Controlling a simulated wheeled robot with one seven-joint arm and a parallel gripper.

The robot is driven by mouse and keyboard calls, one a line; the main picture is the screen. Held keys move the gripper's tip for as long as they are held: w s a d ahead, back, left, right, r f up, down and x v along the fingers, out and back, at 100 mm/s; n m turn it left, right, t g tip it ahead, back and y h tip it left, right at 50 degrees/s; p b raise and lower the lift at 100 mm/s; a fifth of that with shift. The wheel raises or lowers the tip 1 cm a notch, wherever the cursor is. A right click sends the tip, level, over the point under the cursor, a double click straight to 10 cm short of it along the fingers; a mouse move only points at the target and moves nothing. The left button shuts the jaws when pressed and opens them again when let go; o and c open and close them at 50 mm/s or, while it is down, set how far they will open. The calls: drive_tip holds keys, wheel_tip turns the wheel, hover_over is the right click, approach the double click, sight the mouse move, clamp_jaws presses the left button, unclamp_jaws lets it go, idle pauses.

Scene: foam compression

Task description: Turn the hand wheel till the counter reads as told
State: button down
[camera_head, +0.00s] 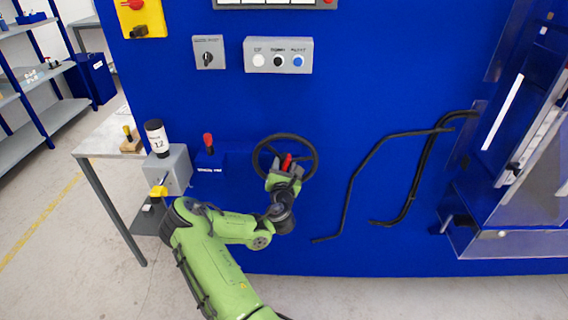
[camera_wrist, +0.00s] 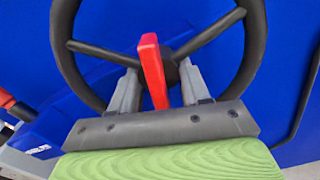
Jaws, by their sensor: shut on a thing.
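The black hand wheel (camera_head: 255,156) is mounted on the blue front of the machine, low and near the middle. Its rim and spokes fill the upper part of the wrist view (camera_wrist: 61,45). A red handle (camera_wrist: 152,68) sticks up in front of the wheel's hub, between the two grey fingers. My gripper (camera_head: 283,170) is at the wheel's lower middle and is shut on the red handle. In the wrist view the fingers (camera_wrist: 161,88) stand on either side of it. I cannot make out a counter reading; a display panel (camera_head: 268,3) is cut off at the top.
A grey box (camera_head: 176,168) with a cylinder marked 12 (camera_head: 158,139) stands left of the wheel, near a red-knobbed lever (camera_head: 208,143). Black hoses (camera_head: 350,190) hang on the right. A switch (camera_head: 208,52) and button box (camera_head: 278,55) are above.

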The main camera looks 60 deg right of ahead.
drive_tip(key=shift+f+n, duration=0.1)
drive_tip(key=shift+n, duration=0.4)
drive_tip(key=c, duration=0.6)
unclamp_jaws()
